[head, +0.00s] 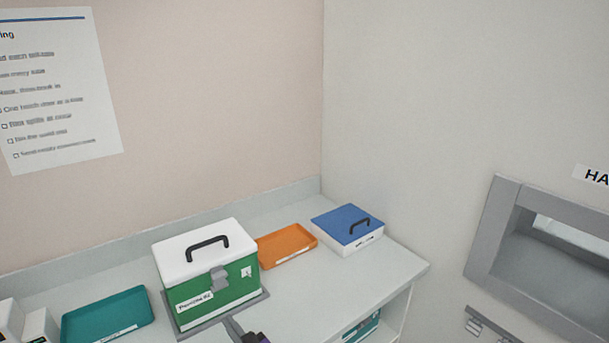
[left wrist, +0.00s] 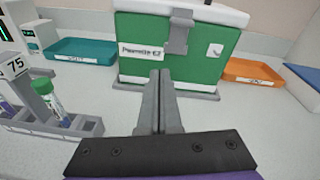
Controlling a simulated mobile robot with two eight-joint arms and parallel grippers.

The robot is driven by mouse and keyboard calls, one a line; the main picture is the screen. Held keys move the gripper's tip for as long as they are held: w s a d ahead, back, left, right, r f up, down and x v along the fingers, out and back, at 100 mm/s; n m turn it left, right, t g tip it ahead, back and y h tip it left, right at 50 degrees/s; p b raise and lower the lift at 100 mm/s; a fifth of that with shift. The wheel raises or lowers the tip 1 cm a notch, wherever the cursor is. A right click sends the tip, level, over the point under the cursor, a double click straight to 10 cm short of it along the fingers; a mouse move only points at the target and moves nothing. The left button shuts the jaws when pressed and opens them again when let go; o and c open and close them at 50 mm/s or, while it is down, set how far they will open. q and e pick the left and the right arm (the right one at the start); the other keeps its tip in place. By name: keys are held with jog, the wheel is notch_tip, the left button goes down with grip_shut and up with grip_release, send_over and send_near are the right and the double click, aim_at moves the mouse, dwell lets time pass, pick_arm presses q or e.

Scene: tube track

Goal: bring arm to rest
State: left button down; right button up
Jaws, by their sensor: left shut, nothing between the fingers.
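My left gripper (head: 234,328) shows at the bottom of the head view, just in front of the green box with a white lid (head: 213,288). In the left wrist view its two grey fingers (left wrist: 161,78) are together with nothing between them. They point at the front of the green box (left wrist: 195,65), below its grey latch. I cannot tell whether the fingertips touch the box. The box's lid is down, and its black handle shows in the head view. My right gripper is not in view.
A teal tray (head: 108,315) lies left of the box, an orange tray (head: 287,245) right of it. A blue-lidded white box (head: 347,229) stands at the counter's right end. In the left wrist view, a grey rack (left wrist: 60,122) with a tube (left wrist: 52,100) stands at left.

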pick_arm(q)
jog(key=s+a+f+n+g+h, duration=0.1)
jog(key=s+f+n+g, duration=0.1)
jog(key=s+n, duration=0.1)
jog(key=s+a+f+n+g+h, duration=0.1)
jog(key=s+n+h, duration=0.1)
jog(key=s+n, duration=0.2)
jog(key=s+a+f+n+g+h, duration=0.2)
jog(key=s+n, duration=0.2)
jog(key=n, duration=0.2)
jog(key=shift+s+f+g, duration=0.25)
jog(key=shift+f+g, duration=0.05)
jog(key=shift+f, duration=0.05)
jog(key=s+d+f+n+g+h, duration=0.1)
jog(key=s+d+n+h, duration=0.5)
jog(key=n, duration=0.6)
jog(key=s, duration=0.2)
jog(key=shift+s+d+f, duration=0.25)
jog(key=shift+s+f, duration=0.1)
jog(key=shift+d, duration=0.1)
